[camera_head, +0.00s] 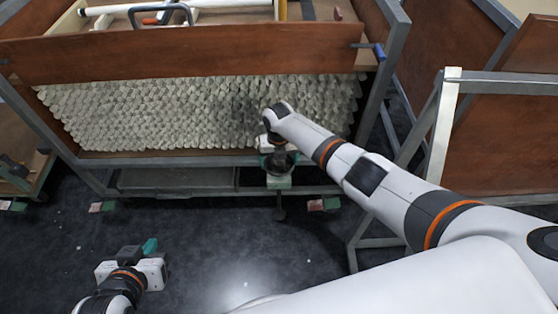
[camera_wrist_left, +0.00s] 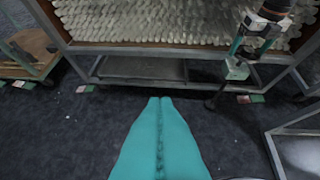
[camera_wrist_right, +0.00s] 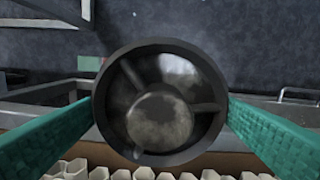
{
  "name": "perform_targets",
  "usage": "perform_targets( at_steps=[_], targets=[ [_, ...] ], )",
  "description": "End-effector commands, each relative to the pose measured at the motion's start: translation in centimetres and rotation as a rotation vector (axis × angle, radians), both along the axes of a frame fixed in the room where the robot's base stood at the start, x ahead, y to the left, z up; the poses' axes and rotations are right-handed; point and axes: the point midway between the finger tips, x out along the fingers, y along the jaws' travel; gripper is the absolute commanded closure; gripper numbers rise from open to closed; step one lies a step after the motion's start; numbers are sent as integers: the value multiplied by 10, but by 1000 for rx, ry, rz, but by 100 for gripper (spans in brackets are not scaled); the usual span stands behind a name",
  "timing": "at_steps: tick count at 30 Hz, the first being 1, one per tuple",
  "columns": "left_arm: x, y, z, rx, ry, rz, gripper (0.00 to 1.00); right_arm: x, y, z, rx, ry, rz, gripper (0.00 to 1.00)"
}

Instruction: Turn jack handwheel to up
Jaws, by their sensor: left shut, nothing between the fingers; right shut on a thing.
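The jack handwheel (camera_wrist_right: 160,104) fills the middle of the right wrist view. It is a dark round wheel with a thick rim, a worn hub and a few spokes. My right gripper (camera_wrist_right: 160,118) is shut on it, with one teal finger against each side of the rim. In the head view the handwheel (camera_head: 281,161) is partly hidden by my right wrist. The jack's pale green body (camera_head: 279,182) sits below it at the cart's lower rail, with a dark leg underneath. My left gripper (camera_head: 150,246) is shut and empty over the floor; its teal fingers meet in the left wrist view (camera_wrist_left: 160,100).
Another metal frame (camera_head: 440,120) with brown panels stands at the right. A smaller cart (camera_head: 25,165) is at the left. The dark floor in front is clear.

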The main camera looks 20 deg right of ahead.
Motion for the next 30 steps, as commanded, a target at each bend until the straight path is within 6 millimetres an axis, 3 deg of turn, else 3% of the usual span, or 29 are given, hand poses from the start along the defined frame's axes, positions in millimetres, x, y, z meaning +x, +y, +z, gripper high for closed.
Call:
perform_targets(
  at_steps=[8,15,22,30],
  targets=[
    [29,-13,26,-56,-239,-17,100,1,0,-2,1,-2,244,34],
    [51,-25,66,-121,-515,-35,100,0,0,-2,0,-2,391,34],
    [57,-31,97,-168,-700,-46,100,0,1,-1,1,-1,469,34],
    [57,-33,109,-186,-771,-51,100,0,1,0,1,0,497,34]
  ],
)
